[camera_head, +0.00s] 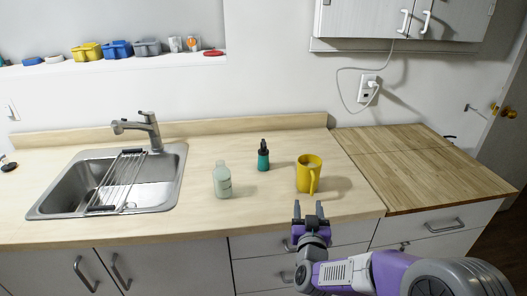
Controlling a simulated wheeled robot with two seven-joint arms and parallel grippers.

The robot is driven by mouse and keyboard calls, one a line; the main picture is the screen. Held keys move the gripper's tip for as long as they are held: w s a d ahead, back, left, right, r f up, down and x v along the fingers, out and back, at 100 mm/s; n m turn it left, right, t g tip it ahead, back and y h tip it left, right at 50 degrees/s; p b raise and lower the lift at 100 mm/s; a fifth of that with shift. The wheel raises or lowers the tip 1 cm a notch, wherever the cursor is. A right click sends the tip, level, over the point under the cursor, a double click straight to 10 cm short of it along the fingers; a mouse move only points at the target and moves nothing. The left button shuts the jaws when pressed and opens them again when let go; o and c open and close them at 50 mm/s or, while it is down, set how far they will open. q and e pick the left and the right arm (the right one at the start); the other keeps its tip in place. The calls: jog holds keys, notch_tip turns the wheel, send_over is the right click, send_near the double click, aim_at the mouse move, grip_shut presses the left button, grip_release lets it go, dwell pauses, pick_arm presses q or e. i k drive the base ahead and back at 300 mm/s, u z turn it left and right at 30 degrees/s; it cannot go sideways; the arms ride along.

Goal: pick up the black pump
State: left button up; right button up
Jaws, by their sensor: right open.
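A small teal bottle (263,161) stands upright on the wooden counter, left of the yellow mug. The black pump (263,145) is the dark top on this bottle. My right gripper (309,208) is at the counter's front edge in the picture, in front of the yellow mug and to the right of the bottle. Its two dark fingers point away from me, apart, with nothing between them. It is clear of the bottle. My left gripper is not in view.
A yellow mug (306,174) stands between the bottle and my right gripper's side. A pale translucent bottle (222,180) stands left of the teal one. A steel sink (165,178) with a rack is farther left. A wooden board surface (430,172) at right is clear.

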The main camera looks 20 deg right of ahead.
aim_at(262, 150)
jog(key=i, duration=1.15)
jog(key=u, duration=0.05)
